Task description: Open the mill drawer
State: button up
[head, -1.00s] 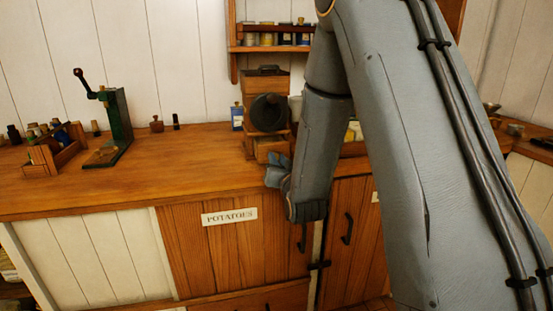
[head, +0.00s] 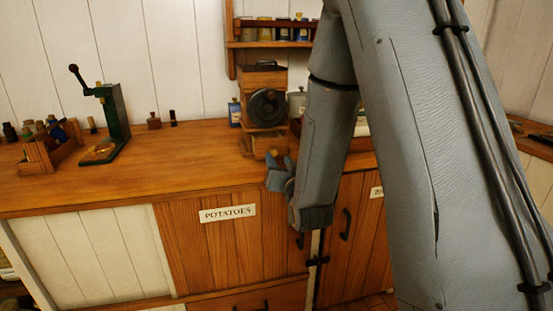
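The mill (head: 264,82) is a wooden box with a dark round wheel (head: 268,107) on its front. It stands on the counter near the middle of the head view. Its lower part, with what looks like the drawer front (head: 266,145), faces me at the counter's front edge. My gripper (head: 278,168) is just in front of and below that lower part, close to the small drawer knob area. My forearm hides part of the gripper. Whether its fingers are apart or touch the drawer cannot be made out.
A green lever press (head: 116,122) and a wooden bottle rack (head: 50,148) stand on the counter (head: 170,172) at left. A blue tin (head: 234,113) stands beside the mill. A jar shelf (head: 275,43) hangs above. Cupboard doors (head: 215,250) lie below. The counter left of the mill is mostly clear.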

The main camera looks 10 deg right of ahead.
jog(key=s, duration=0.3)
jog(key=shift+s, duration=0.3)
jog(key=s+f+n+g+p, duration=0.1)
jog(key=s+f+g+p, duration=0.1)
jog(key=s+f+g, duration=0.65)
jog(key=s+r+n+g+p, duration=0.1)
jog(key=s+g, duration=0.8)
jog(key=s, duration=1.2)
jog(key=shift+a+r+n+p, duration=0.2)
jog(key=shift+n+p, duration=0.1)
jog(key=shift+n, duration=0.2)
jog(key=shift+w+g, duration=0.1)
jog(key=shift+g, duration=0.15)
